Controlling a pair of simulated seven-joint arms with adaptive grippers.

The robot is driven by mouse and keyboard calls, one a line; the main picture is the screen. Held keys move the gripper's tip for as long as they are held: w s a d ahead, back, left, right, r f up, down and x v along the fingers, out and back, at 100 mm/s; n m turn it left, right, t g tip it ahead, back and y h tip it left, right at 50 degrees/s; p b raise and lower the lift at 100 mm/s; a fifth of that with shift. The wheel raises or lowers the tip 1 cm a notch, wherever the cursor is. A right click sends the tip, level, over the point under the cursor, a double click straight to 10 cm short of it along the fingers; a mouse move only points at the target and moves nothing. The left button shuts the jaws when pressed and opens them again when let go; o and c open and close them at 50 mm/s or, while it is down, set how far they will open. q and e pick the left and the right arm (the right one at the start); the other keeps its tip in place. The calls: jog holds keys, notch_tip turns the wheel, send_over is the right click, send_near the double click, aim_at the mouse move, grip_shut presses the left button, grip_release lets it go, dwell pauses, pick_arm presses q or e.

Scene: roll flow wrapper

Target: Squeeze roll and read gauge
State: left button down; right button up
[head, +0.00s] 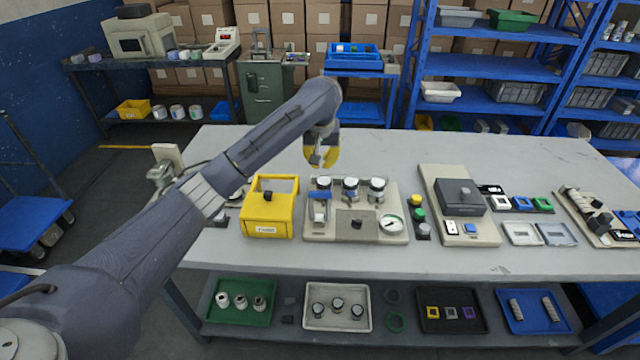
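My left arm reaches in from the left, and its gripper (320,158) hangs above the back part of the table, behind the beige station (318,234). A yellow rounded piece (331,143) shows right at the gripper; I cannot tell whether it is gripped or part of the gripper. Finger spacing is too small to judge. The station carries a round white gauge (391,224) at its front right, whose reading is too small to make out. Several dark-topped cylinders, one of them at the middle (351,189), stand along its back. No thing is clearly identifiable as the roll. My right gripper is out of view.
A yellow box with a handle (268,215) stands left of the station. Further right is a beige base with a dark block (459,196). Trays line the lower shelf. The table's back strip is mostly clear.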

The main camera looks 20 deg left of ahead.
aim_at(322, 185)
pick_arm(q)
jog(key=x, duration=1)
jog(key=shift+f, duration=0.1)
jog(key=shift+s+d+r, duration=0.1)
jog(key=shift+s+r, duration=0.15)
jog(key=shift+s, duration=0.35)
jog(key=shift+s+d+r, duration=0.15)
jog(key=shift+s+r, duration=0.15)
jog(key=shift+s, duration=0.3)
jog(key=shift+s+d+r, duration=0.1)
jog(key=shift+s+r, duration=0.15)
jog(key=shift+s, duration=0.35)
jog(key=shift+s+d+r, duration=0.1)
jog(key=shift+d, duration=0.1)
